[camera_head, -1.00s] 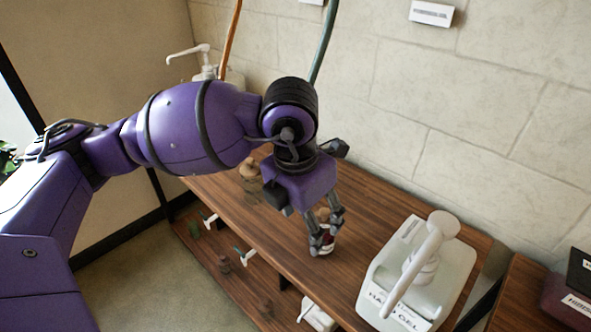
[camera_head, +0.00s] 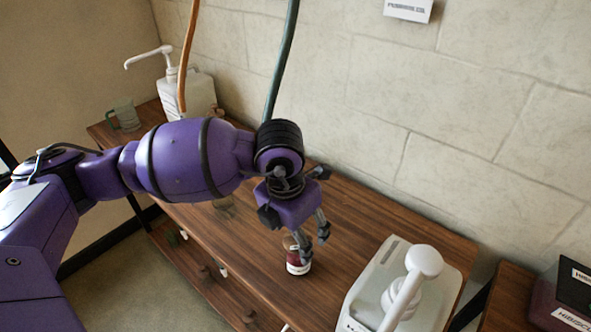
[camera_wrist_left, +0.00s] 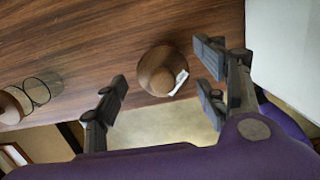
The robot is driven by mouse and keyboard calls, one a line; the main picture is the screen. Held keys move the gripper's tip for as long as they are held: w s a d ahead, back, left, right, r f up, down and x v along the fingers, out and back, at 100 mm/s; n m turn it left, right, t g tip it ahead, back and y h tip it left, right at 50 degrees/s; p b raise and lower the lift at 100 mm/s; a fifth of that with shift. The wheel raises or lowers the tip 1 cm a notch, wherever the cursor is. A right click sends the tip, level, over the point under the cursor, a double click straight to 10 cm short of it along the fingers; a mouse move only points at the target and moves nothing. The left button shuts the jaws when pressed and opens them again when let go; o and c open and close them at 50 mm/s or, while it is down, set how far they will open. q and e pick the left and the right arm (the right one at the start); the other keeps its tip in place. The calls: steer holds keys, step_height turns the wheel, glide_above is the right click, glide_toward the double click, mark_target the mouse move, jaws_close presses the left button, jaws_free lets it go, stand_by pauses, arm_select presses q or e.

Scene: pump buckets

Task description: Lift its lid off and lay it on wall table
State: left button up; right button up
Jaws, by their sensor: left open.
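A small jar (camera_head: 298,262) with dark red contents and a white label stands upright on the wooden wall table (camera_head: 375,215), near its front edge. My left gripper (camera_head: 312,243) is open over the jar's back right side in the head view and partly covers its top. In the left wrist view the jar's round brown wooden top (camera_wrist_left: 157,72) lies between and a little beyond the open fingertips (camera_wrist_left: 163,92), apart from both. The fingers hold nothing. My right gripper is not in view.
A large white pump bucket (camera_head: 395,290) stands right of the jar. Another white pump bottle (camera_head: 190,92) and a greenish glass mug (camera_head: 124,115) are at the far left end. A glass jar (camera_wrist_left: 35,95) shows in the wrist view. Hoses hang behind my arm.

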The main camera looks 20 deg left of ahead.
arm_select(q)
steer(key=shift+f, duration=0.3)
steer(key=c, duration=1)
steer(key=shift+r, duration=0.1)
